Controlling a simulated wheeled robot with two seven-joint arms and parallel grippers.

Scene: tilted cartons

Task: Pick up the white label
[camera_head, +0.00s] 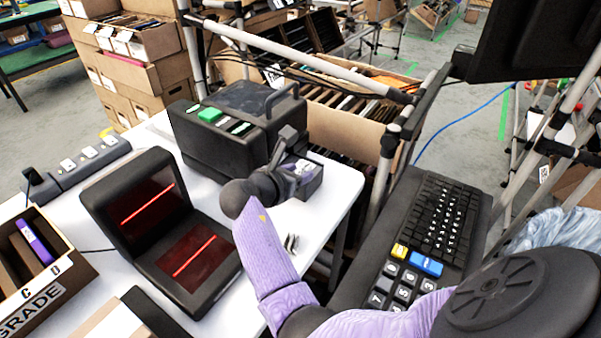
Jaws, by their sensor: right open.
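My right gripper (290,162) is dark and open, at the end of my purple-sleeved arm. It is at the front right of the black label printer (222,138), over a small dark box with a pale purple-white top (304,168). A small whitish patch shows there beside the fingers; I cannot tell for sure that it is the white label, and the gripper hides part of it. I cannot tell whether the fingers touch it. My left gripper is not in view.
A black scanner with red lines (160,235) stands on the white table (330,208). A carton marked GRADE (40,305) is at lower left. A keyboard (440,220) and grey frame poles are to the right.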

